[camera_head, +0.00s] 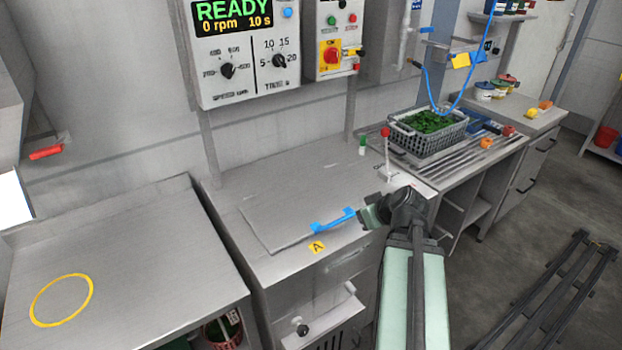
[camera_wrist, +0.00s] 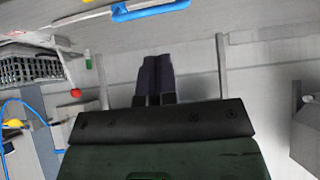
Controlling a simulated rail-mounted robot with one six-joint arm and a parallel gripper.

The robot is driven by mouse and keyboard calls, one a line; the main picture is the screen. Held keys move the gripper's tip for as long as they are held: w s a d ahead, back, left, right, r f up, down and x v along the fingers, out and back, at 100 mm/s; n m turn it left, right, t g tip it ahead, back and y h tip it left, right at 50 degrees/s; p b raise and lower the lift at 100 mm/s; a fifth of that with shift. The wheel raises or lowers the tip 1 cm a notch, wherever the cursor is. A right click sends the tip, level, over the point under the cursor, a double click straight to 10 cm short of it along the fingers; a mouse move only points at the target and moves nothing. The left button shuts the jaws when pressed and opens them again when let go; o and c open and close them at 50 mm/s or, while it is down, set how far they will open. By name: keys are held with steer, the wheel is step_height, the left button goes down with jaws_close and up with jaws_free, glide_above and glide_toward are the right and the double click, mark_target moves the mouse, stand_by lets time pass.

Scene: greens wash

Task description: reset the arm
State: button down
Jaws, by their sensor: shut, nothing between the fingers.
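My gripper (camera_wrist: 154,80) is shut and empty; its two dark fingers lie together in the wrist view. In the head view my gripper (camera_head: 368,215) is at the right end of the blue handle (camera_head: 333,220) on the closed grey lid (camera_head: 290,208). I cannot tell from the head view whether it touches the handle. In the wrist view the blue handle (camera_wrist: 150,10) lies beyond the fingertips, with a visible gap. My arm reaches up from the lower right of the head view.
A grey crate of greens (camera_head: 428,130) stands on the ribbed drainboard at right. A red-tipped lever (camera_head: 386,150) rises behind my gripper. The panel (camera_head: 240,50) reads READY, 0 rpm, 10 s. The left table with a yellow ring (camera_head: 61,300) is clear on top.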

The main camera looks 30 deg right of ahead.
steer(key=a+f+g, duration=0.2)
steer(key=a+g, duration=0.2)
steer(key=a, duration=0.9)
steer(key=s+a+f+m+g, duration=0.1)
steer(key=a+g, duration=0.3)
steer(key=a, duration=0.9)
steer(key=shift+f+g+h, duration=0.3)
steer(key=shift+f+h, duration=0.1)
steer(key=shift+f, duration=0.45)
